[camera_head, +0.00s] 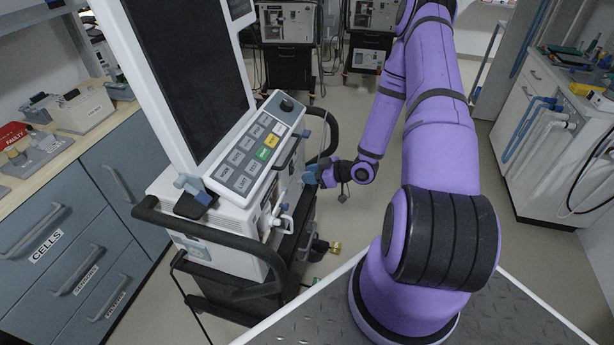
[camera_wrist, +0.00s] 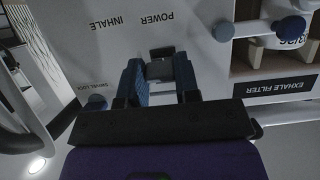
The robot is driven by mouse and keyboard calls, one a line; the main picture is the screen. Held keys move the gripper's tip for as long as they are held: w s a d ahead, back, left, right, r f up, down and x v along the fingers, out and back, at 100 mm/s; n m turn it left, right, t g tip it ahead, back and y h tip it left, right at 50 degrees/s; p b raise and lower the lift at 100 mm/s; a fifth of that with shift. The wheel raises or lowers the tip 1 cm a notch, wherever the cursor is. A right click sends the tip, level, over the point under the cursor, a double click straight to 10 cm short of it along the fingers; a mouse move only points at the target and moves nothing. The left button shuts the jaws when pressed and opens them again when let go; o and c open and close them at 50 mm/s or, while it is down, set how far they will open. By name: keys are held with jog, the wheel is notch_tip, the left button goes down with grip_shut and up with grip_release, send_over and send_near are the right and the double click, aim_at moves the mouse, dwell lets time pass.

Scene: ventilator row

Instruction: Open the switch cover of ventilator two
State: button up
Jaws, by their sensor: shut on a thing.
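A large white ventilator (camera_head: 165,205) with a dark screen and a tilted key panel stands at the left of the head view. My gripper (camera_head: 318,175) reaches its right side panel. In the wrist view the panel carries upside-down labels, POWER among them. My gripper (camera_wrist: 160,66) has its two blue fingers on either side of a small dark switch cover (camera_wrist: 160,70) by the POWER label, and is shut on it. The switch beneath is hidden. The head view does not show the cover clearly, and I cannot read a ventilator number.
Blue knobs (camera_wrist: 223,32) and a recess marked EXHALE FILTER lie right of the fingers in the wrist view. A black handle rail (camera_head: 215,235) runs around the ventilator. More ventilators (camera_head: 287,45) stand at the back. Drawers (camera_head: 75,250) line the left; open floor lies behind my arm.

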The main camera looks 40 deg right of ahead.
jog(key=shift+s+d+r+g+h, duration=0.2)
jog(key=shift+r+g+h, duration=0.8)
jog(key=shift+g, duration=0.35)
jog(key=shift+s+d+r+g+h, duration=0.2)
jog(key=shift+r+g+h, duration=0.75)
jog(key=shift+g, duration=0.45)
jog(key=shift+s+d+r+g+h, duration=0.1)
jog(key=shift+s+r+g+h, duration=0.1)
jog(key=shift+r+g+h, duration=0.85)
jog(key=shift+f+g, duration=0.2)
jog(key=shift+g, duration=0.2)
jog(key=o, duration=0.9)
jog(key=shift+a+v, duration=0.2)
jog(key=shift+v, duration=5.15)
